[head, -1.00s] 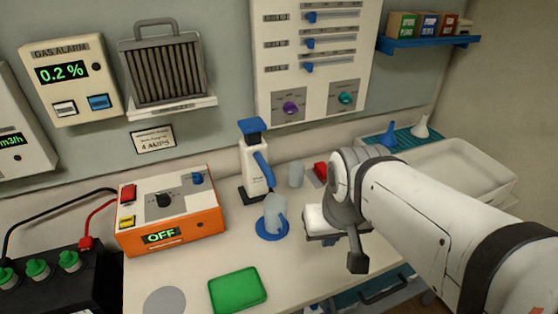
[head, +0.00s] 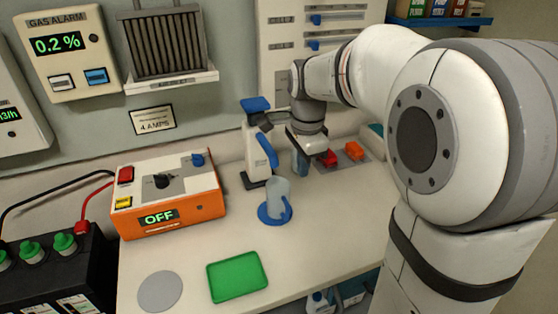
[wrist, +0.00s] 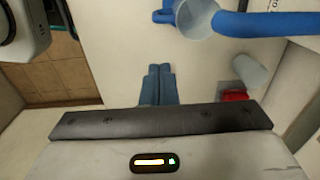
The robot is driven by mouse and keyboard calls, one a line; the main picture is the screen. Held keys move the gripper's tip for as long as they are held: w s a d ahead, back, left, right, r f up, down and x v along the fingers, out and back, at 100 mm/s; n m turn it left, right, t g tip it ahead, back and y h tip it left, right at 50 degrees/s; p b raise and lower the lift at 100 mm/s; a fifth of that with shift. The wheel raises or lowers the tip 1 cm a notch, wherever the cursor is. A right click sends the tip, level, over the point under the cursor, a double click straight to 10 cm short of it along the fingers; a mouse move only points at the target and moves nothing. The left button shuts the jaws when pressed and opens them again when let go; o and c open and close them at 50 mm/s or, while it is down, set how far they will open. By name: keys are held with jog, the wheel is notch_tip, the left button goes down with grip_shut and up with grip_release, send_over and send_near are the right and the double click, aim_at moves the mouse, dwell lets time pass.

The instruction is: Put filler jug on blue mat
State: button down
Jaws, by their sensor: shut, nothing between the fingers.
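The filler jug (head: 278,194) is a translucent pale blue jug with a handle. In the head view it stands upright on the round blue mat (head: 264,217), whose rim shows around its base. In the wrist view the jug (wrist: 193,17) is at the top edge, partly cut off. My gripper (wrist: 160,72) is shut and empty, its blue fingers together. In the head view my gripper (head: 301,172) hangs to the right of the jug and farther back, apart from it.
A white bottle (head: 254,150) with blue cap and handle stands behind the jug. A translucent cup (wrist: 250,72) and a red block (wrist: 234,95) are near my gripper. The green tray (head: 237,276), grey disc (head: 160,291) and orange charger (head: 172,203) lie left. Bare counter lies front right.

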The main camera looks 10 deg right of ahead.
aim_at(281, 204)
jog(key=w+f+m, duration=0.1)
jog(key=f, duration=0.3)
jog(key=w+f+m, duration=0.1)
jog(key=f, duration=0.3)
jog(key=w+f+m, duration=0.1)
jog(key=w+f, duration=0.1)
jog(key=f, duration=0.2)
jog(key=shift+a+f+m+g+b, duration=0.1)
jog(key=shift+f+m+g+b, duration=0.1)
jog(key=shift+m+g+b, duration=0.15)
